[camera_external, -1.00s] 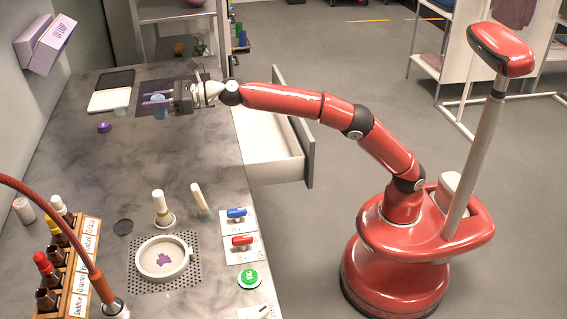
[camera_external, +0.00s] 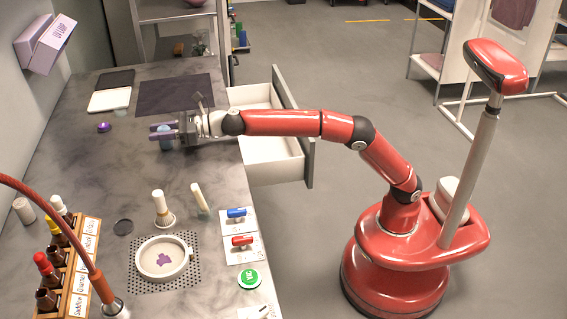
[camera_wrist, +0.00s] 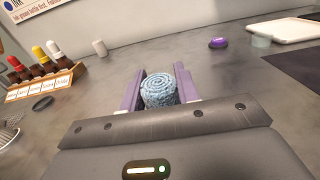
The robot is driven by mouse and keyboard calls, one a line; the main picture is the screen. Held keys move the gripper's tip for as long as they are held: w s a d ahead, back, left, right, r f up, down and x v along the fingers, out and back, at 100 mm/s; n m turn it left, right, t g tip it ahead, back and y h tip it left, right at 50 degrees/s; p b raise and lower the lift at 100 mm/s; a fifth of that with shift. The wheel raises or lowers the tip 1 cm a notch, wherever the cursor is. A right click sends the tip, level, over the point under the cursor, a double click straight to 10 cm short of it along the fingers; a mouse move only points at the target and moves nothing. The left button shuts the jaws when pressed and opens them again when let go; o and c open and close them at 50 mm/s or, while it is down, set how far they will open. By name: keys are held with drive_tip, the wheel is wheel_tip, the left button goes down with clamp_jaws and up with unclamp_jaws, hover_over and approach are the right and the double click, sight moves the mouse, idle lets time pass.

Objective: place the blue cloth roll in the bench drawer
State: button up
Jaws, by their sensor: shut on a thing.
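The blue cloth roll (camera_wrist: 159,92) stands upright between the two purple fingers of my gripper (camera_wrist: 158,84) in the wrist view. In the external view my gripper (camera_external: 162,133) is shut on the roll (camera_external: 166,143), low over the bench top, and the fingers hide part of it. I cannot tell whether the roll touches the bench. The bench drawer (camera_external: 300,150) is pulled open on the right side of the bench, to the right of the gripper. Its white inside shows, and my arm passes above it and hides part of it.
A dark mat (camera_external: 176,95) lies on the bench behind the gripper. A bottle rack (camera_external: 72,275), a round dish (camera_external: 163,258) and switches (camera_external: 237,214) stand nearer the front.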

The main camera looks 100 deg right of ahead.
drive_tip(key=shift+f, duration=0.2)
drive_tip(key=o, duration=1)
drive_tip(key=shift+s+f, duration=0.1)
drive_tip(key=shift+s, duration=0.1)
drive_tip(key=s+b, duration=0.4)
drive_tip(key=s, duration=0.3)
drive_tip(key=shift+s+a+b, duration=0.15)
drive_tip(key=shift+s+b, duration=0.15)
wheel_tip(320, 180, up, 8)
drive_tip(key=p, duration=0.7)
drive_tip(key=shift+w, duration=0.2)
drive_tip(key=shift+o, duration=0.6)
